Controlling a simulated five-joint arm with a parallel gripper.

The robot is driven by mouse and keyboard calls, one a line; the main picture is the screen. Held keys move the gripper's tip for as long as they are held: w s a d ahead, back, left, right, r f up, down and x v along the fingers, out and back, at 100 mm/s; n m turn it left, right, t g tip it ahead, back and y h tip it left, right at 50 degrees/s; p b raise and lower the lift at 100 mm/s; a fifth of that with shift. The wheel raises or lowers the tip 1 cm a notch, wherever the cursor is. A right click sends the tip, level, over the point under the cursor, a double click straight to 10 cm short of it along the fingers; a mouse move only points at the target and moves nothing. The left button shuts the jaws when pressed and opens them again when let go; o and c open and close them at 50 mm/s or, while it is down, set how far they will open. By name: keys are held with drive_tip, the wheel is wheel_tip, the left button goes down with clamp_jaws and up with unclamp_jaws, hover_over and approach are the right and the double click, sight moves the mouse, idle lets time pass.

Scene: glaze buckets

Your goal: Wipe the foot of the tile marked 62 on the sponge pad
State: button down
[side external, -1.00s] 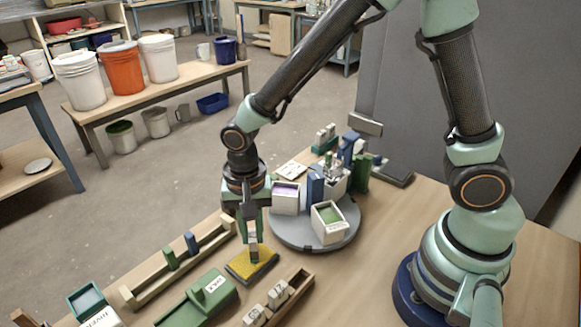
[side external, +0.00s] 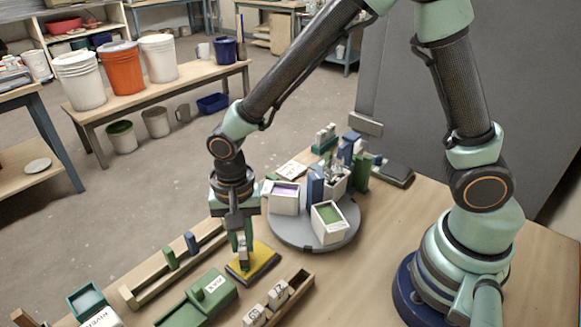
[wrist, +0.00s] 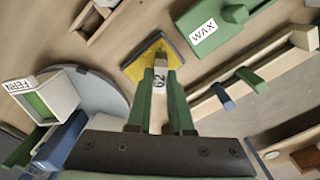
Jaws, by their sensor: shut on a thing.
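The tile marked 62 (wrist: 159,82) is pale, with its number facing the wrist camera. My gripper (side external: 243,246) is shut on this tile, between two green fingers that also show in the wrist view (wrist: 160,92). The sponge pad (side external: 265,257) is yellow on a dark base, and it also shows in the wrist view (wrist: 136,70). The tile is held roughly upright over the pad's left part in the side view, with its foot at or very near the yellow surface. I cannot tell for certain whether they touch.
A grey turntable (side external: 300,238) with glaze boxes stands close right of the pad. A green WAX box (side external: 205,300) is in front. A wooden rail (side external: 150,285) with a green and a blue tile lies left. A wooden tray (side external: 296,290) holds pale tiles.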

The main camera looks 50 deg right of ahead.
drive_tip(key=shift+s+d, duration=0.1)
drive_tip(key=shift+d, duration=0.8)
drive_tip(key=shift+d, duration=0.15)
drive_tip(key=shift+d, duration=0.7)
drive_tip(key=shift+a, duration=0.15)
drive_tip(key=shift+a, duration=1.65)
drive_tip(key=shift+f, duration=0.1)
drive_tip(key=shift+r, duration=3.1)
